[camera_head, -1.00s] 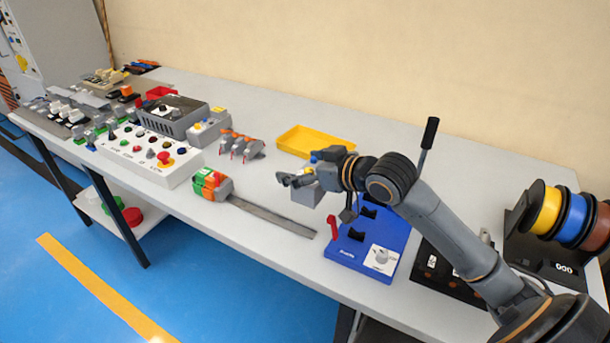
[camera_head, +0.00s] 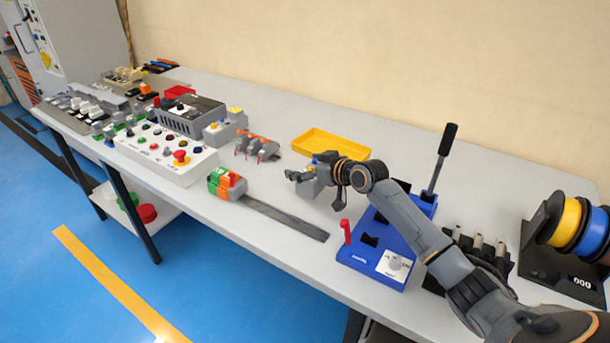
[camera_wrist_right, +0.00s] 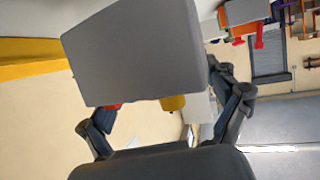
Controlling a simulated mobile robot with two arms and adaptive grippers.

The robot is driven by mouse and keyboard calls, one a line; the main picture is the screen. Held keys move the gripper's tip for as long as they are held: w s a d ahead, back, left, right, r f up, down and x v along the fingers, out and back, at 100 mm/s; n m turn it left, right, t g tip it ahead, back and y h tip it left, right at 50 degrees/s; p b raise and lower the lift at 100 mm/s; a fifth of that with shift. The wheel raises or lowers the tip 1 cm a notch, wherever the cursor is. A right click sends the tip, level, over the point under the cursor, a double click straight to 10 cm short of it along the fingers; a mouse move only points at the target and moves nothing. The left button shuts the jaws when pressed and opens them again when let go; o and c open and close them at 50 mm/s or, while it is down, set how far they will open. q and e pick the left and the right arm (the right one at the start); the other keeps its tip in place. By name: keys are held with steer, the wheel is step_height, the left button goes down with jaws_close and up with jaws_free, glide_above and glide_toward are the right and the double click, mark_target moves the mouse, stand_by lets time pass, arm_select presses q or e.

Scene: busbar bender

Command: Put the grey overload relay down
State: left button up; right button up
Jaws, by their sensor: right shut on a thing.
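The grey overload relay (camera_wrist_right: 135,50) fills the upper middle of the right wrist view, a grey block with a red and a yellow part at its lower edge. My right gripper (camera_wrist_right: 165,115) is shut on it, with a finger on either side. In the head view the relay (camera_head: 307,189) is small and partly hidden by the right gripper (camera_head: 305,177), near the middle of the table (camera_head: 270,195). I cannot tell whether its underside touches the table. My left gripper does not show.
A yellow tray (camera_head: 330,146) lies just behind the gripper. A blue bender (camera_head: 375,262) with a black lever stands to the right. A grey bar (camera_head: 285,219) lies in front, beside a green and orange part (camera_head: 226,183).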

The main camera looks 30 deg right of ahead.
steer(key=shift+f, duration=1.45)
steer(key=shift+f, duration=0.2)
steer(key=o, duration=1.3)
steer(key=shift+c, duration=0.2)
steer(key=shift+r, duration=0.25)
steer(key=shift+s+d, duration=0.1)
steer(key=shift+s, duration=0.2)
steer(key=v, duration=1.1)
steer(key=shift+s+r, duration=0.15)
steer(key=shift+s, duration=0.05)
